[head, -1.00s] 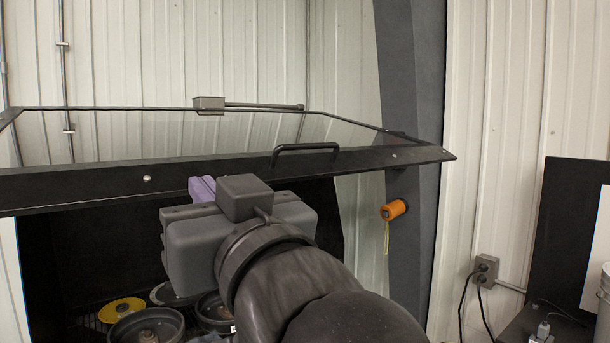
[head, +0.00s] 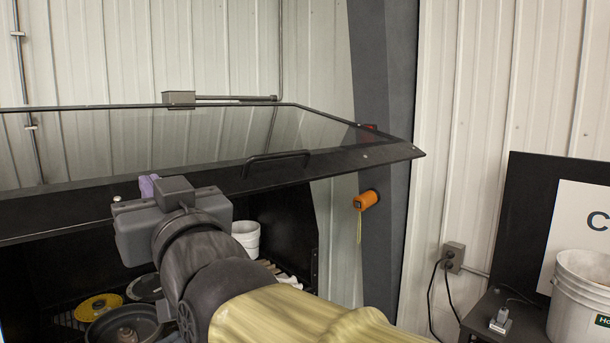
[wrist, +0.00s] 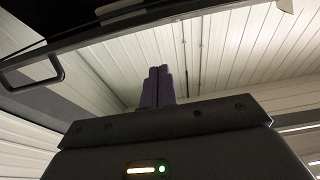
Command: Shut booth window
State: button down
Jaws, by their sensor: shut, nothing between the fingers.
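The booth window (head: 395,155) is a clear pane in a black frame, tilted up and open over the dark booth. Its black bar handle (head: 276,160) sits on the front rail, and the handle also shows at the left of the wrist view (wrist: 35,72). My gripper (head: 148,186) is at the front rail, left of the handle and apart from it. In the wrist view its purple fingers (wrist: 157,86) are together with nothing between them. My wrist and arm hide part of the rail and the booth's opening.
Inside the booth are a yellow disc (head: 97,306), dark round plates (head: 125,325) and a white tub (head: 246,238). An orange spool-like thing (head: 366,200) hangs on the grey post (head: 385,100). A white bucket (head: 580,295) stands on a dark table at right.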

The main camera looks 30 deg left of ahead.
jog(key=shift+w+a+f+p, duration=0.35)
jog(key=shift+a+f, duration=0.25)
jog(key=shift+f, duration=0.3)
jog(key=shift+w+a+f+p, duration=0.2)
jog(key=shift+a+f+p, duration=0.3)
jog(key=shift+f, duration=0.35)
